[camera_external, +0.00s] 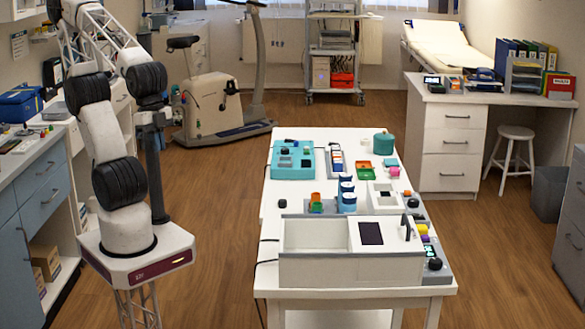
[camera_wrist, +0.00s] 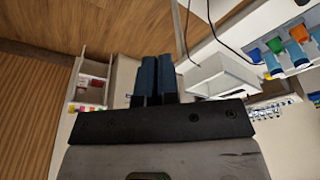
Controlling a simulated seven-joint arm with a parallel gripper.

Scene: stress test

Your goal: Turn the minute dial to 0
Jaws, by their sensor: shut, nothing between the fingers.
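My gripper (camera_wrist: 155,62) is shut, with its dark blue fingers together and nothing between them in the wrist view. In the external view my arm is folded up at the left, well apart from the table. A long light-grey box device (camera_external: 345,268) stands at the table's near end, with a dark panel (camera_external: 370,233) and an upright dark handle (camera_external: 406,226). Black round knobs show on a grey unit at its right (camera_external: 435,263) and on a white device behind it (camera_external: 413,203). I cannot tell which knob is the minute dial, or read any setting.
The white table (camera_external: 305,136) also carries a teal panel (camera_external: 293,160), blue cylinders (camera_external: 346,195), small coloured trays and a teal round container (camera_external: 383,143). Open wooden floor lies between my base and the table. A side counter (camera_external: 35,155) stands at the left.

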